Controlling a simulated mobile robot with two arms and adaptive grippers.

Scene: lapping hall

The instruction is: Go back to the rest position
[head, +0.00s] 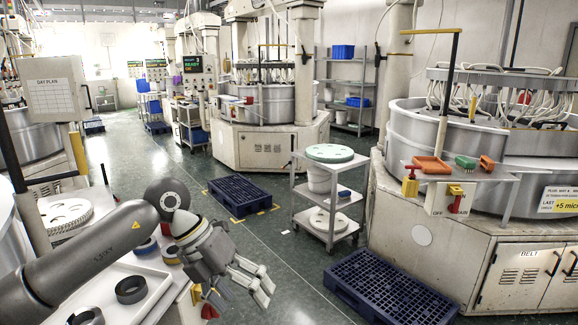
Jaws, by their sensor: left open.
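My left arm comes in from the lower left, and my left gripper (259,283) is open with nothing between its fingers. It hangs in the air beside the right edge of a white tray (150,306), with the grey floor behind its fingertips. My right gripper does not show in the head view.
Dark ring parts (131,289) lie in the tray. A white trolley (338,230) stands right of my gripper. Blue pallets lie on the floor, one nearer (385,290) and one farther (238,194). A large lapping machine (420,240) fills the right.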

